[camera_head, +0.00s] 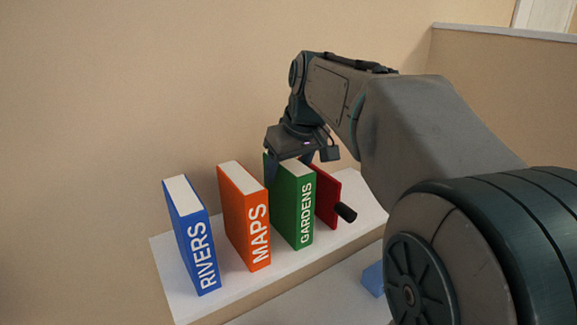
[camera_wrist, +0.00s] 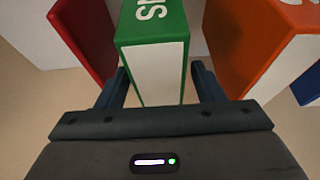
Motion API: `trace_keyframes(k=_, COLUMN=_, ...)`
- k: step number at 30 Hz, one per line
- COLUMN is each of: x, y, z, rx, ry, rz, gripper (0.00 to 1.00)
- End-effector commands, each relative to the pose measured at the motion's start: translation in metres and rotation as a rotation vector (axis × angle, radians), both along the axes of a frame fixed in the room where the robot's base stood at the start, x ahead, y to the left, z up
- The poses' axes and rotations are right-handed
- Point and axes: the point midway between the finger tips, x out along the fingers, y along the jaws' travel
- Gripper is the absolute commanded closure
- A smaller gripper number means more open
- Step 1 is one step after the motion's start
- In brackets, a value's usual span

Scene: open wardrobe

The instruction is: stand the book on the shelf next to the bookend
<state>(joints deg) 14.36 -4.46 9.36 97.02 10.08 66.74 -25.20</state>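The green book (camera_head: 292,205), lettered GARDENS, stands upright on the white shelf (camera_head: 182,300). The red bookend (camera_head: 328,192) with a black knob (camera_head: 346,212) stands just to its right. In the wrist view the green book (camera_wrist: 160,70) lies between my two fingers, and the red bookend (camera_wrist: 85,40) is beyond the left finger, with a narrow gap to the book. My gripper (camera_head: 288,170) is over the rear top of the green book. In the wrist view my gripper (camera_wrist: 160,85) is open, with a visible gap at the right finger.
An orange book (camera_head: 245,220) lettered MAPS and a blue book (camera_head: 192,240) lettered RIVERS stand to the left, with gaps between them. A wall (camera_head: 120,100) rises behind. A blue object (camera_head: 373,280), partly hidden by my arm, lies on a lower surface (camera_head: 320,300).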

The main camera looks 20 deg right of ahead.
Motion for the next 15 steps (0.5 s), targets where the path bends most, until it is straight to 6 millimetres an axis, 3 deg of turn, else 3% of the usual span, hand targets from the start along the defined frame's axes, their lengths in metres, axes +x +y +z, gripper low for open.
trace_keyframes(k=10, x=0.0, y=0.0, z=0.003, rx=0.0, ry=0.0, rz=0.0, gripper=0.38)
trace_keyframes(k=15, x=-0.007, y=-0.002, z=0.023, rx=-0.001, ry=-0.004, rz=0.0, gripper=0.38)
